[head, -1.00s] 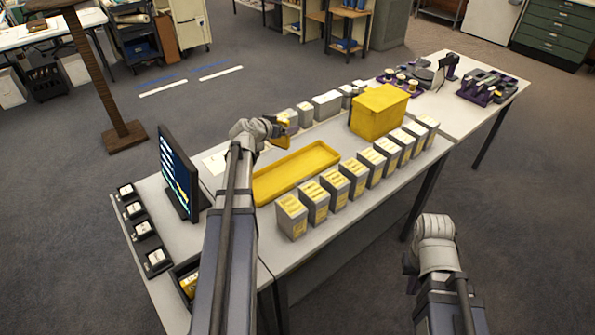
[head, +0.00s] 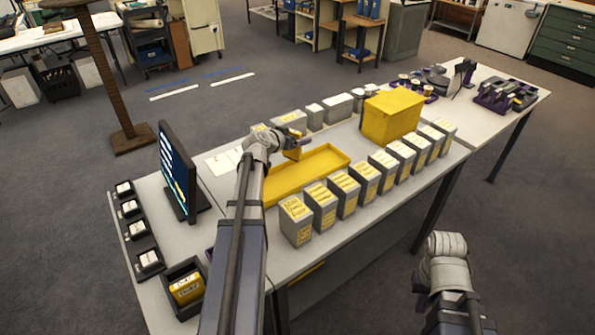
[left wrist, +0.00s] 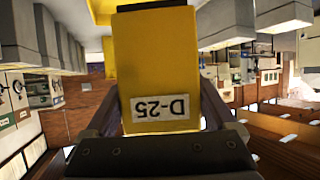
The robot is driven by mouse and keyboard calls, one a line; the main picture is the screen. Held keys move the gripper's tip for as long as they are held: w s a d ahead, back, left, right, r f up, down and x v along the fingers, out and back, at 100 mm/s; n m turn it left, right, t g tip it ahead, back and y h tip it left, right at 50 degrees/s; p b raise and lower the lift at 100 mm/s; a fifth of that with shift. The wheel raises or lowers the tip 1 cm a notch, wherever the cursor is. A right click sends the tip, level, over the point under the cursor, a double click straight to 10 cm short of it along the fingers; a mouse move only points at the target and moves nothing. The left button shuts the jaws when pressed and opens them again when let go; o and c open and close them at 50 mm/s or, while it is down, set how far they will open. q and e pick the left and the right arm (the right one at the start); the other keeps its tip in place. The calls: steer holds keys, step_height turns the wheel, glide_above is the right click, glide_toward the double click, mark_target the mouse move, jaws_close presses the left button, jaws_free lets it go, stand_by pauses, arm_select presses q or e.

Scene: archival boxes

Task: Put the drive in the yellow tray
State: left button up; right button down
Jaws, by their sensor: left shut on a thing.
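The yellow tray (head: 331,164) lies on the long table, between a row of grey boxes and the boxes behind. My left gripper (head: 297,149) is at the tray's far edge in the head view. It is shut on a yellow drive (left wrist: 160,75) with a white label reading D-25. The drive fills the middle of the left wrist view, between the fingers of the left gripper (left wrist: 160,112). Whether the drive is above the tray or just beyond it is hard to tell. My right gripper (head: 443,248) is off the table at the lower right; its fingers cannot be made out.
A yellow box (head: 391,116) stands right of the tray. Grey boxes with yellow labels (head: 322,209) line the near edge. A monitor (head: 178,172) stands at the left, and a black bin (head: 183,310) holds another yellow labelled item. Black holders line the left edge.

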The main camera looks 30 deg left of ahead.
arm_select(q)
steer(key=shift+f+b, duration=4.5)
steer(key=shift+f, duration=0.3)
steer(key=shift+f, duration=0.2)
steer(key=o, duration=1.2)
steer(key=shift+o, duration=0.2)
steer(key=shift+r, duration=0.1)
steer(key=shift+r, duration=0.15)
steer(key=p+v, duration=0.5)
steer(key=v, duration=0.7)
